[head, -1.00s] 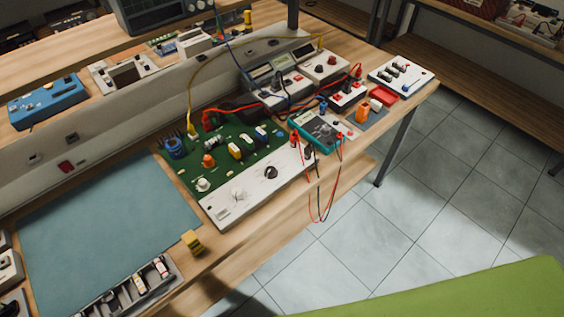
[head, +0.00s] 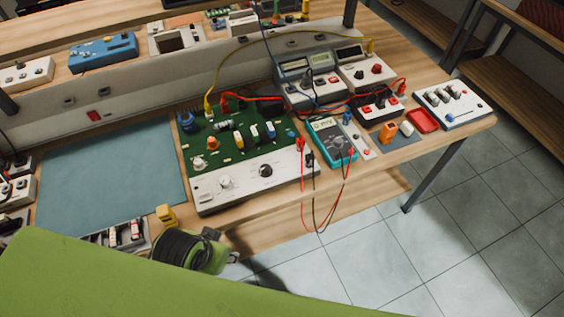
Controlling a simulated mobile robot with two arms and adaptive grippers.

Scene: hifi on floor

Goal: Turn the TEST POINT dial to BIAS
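The test unit has a green circuit board (head: 232,140) with a white front panel (head: 285,176) along its near edge. The panel carries a black dial (head: 265,170) and, left of it, a pale dial (head: 225,183). The lettering is too small to read, so I cannot tell which dial is TEST POINT or where it points. Red and black leads plug in at the panel's right end. A green and black part of my own arm shows below the panel, apart from the dials. I can make out no gripper fingers.
A teal multimeter (head: 331,142) stands right of the board, its leads hanging over the bench edge. A yellow block (head: 166,215) lies near the panel's left corner. A blue-green mat (head: 110,175) lies clear at the left. Meter boxes (head: 312,90) stand behind.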

